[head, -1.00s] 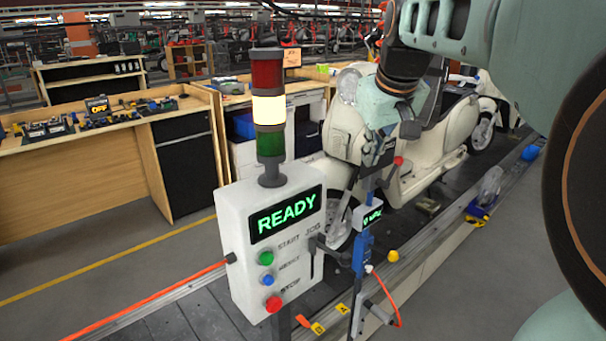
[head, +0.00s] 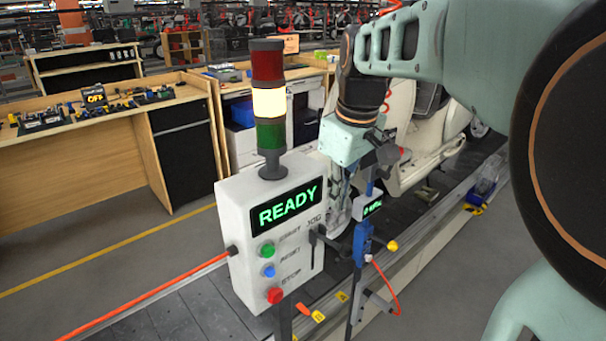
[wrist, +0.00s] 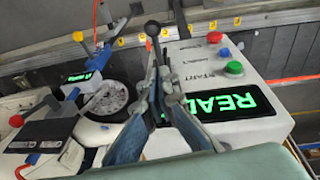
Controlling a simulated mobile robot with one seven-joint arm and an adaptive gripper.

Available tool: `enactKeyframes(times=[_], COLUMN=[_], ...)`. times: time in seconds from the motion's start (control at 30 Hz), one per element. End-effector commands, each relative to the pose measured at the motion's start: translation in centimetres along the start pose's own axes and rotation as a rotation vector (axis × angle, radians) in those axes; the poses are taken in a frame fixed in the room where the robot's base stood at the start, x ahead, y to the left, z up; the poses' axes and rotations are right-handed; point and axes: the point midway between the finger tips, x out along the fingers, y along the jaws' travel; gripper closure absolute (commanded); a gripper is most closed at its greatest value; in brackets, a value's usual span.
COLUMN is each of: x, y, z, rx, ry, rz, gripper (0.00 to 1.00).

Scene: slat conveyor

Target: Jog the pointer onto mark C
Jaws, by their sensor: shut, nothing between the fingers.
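The white control box (head: 240,230) shows READY in green on its display (head: 285,207). Its black JOG lever (head: 318,238) sits on the box's right side, and the lever's round knob shows in the wrist view (wrist: 152,28). My gripper (head: 386,152) is shut and empty, above and right of the box; in the wrist view its fingers (wrist: 158,75) point toward the lever and overlap its lower part. I cannot tell whether they touch. An orange-red pointer (head: 303,309) lies at the conveyor edge beside a yellow mark (head: 318,316); the mark's letter is unclear.
A stack light (head: 268,103) on the box has its middle section lit. A blue device on a post (head: 362,243) stands right of the box. A cream scooter (head: 405,140) is on the conveyor behind. Several yellow marks line the rail. Workbenches (head: 100,150) stand at the left.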

Motion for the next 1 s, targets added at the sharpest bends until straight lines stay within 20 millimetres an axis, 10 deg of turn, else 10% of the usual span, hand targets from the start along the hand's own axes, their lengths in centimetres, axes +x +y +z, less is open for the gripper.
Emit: enactKeyframes(times=[0.4, 1.0], x=[7.2, 8.5], y=[0.0, 0.0], z=[1.7, 2.8], rx=[0.002, 0.001], ry=[-0.001, 0.001], rz=[-0.001, 0.001], gripper=[1.00, 1.00])
